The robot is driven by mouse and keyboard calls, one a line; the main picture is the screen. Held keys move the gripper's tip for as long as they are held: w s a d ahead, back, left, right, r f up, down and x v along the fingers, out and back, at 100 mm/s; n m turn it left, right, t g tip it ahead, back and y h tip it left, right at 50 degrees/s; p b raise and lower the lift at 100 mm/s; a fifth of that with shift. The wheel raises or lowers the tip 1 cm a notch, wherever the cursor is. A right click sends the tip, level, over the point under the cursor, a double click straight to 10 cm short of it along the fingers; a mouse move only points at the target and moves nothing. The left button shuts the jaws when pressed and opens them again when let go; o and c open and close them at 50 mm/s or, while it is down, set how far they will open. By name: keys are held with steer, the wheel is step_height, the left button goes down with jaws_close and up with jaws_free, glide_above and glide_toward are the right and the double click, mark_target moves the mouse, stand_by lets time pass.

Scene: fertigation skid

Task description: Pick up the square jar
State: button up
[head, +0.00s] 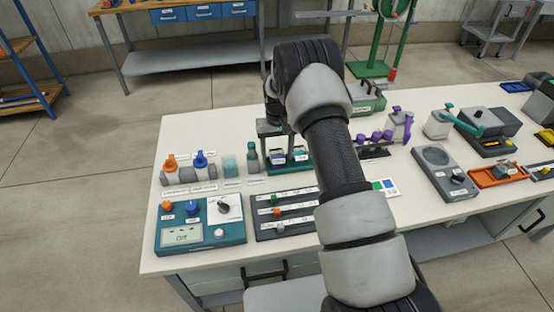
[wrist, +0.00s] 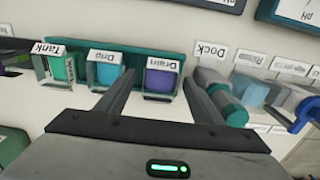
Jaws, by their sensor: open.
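My gripper (wrist: 160,78) is open and empty in the wrist view. A box-shaped jar with purple contents, labelled "Drain" (wrist: 159,81), shows between its fingers. To its left stand a jar with light blue contents labelled "Drip" (wrist: 104,74) and a squarish clear jar with green contents labelled "Tank" (wrist: 58,68). All three stand along a teal rack (wrist: 135,50); the rack also shows in the head view (head: 290,167), partly behind my arm. Several jars look squarish, so I cannot tell which is the square jar.
A grey and teal bottle (wrist: 226,104) by the "Dock" label and a light blue container (wrist: 252,90) stand close to the right finger. A teal control box (head: 200,222) and a slider panel (head: 285,212) lie at the white table's (head: 160,262) front.

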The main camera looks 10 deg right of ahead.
steer(key=c, duration=1.2)
